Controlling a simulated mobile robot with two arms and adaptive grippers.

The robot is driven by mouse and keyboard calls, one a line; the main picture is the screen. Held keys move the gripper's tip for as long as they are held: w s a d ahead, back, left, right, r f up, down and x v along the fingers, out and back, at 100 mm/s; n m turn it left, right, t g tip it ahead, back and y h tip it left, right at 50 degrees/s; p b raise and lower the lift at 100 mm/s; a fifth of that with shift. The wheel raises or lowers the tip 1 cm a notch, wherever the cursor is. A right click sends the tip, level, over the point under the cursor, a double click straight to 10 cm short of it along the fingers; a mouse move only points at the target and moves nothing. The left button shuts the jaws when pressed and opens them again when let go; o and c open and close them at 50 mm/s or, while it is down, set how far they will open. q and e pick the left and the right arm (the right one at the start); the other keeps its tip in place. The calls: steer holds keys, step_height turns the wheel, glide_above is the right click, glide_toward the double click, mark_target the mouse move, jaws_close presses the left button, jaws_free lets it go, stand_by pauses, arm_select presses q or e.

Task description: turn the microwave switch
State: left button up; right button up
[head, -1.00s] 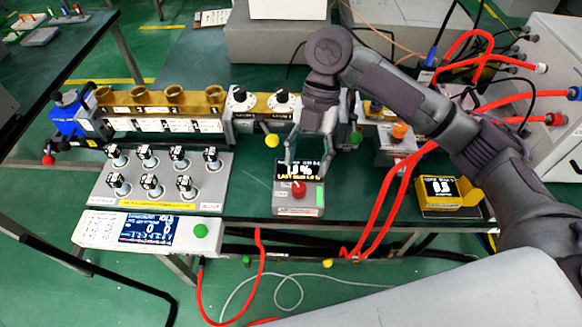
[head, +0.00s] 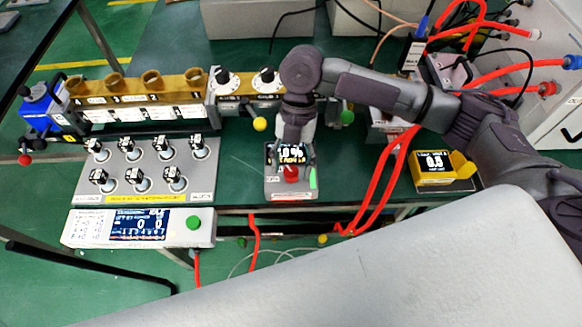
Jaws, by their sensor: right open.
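A small grey box (head: 292,194) with a red knob (head: 291,174), a dark display and a green strip stands near the table's front edge; it appears to be the microwave switch unit. My right gripper (head: 293,160) points down over this box, its fingers in front of the display and just above or beside the knob. It is open and holds nothing visible. Whether the fingers touch the knob or straddle it cannot be told. My left gripper is not in view.
Left are a grey panel (head: 150,186) with several black-topped switches and a white display unit (head: 136,228) with a green button. Behind runs a brass-coloured rail (head: 137,86). Red cables (head: 375,185) and a yellow meter (head: 440,168) lie to the right. A large pale surface fills the bottom right.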

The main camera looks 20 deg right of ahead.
steer(key=shift+s+a+f, duration=0.15)
steer(key=shift+s+f, duration=0.05)
steer(key=shift+f, duration=0.6)
steer(key=shift+c, duration=0.3)
jaws_close()
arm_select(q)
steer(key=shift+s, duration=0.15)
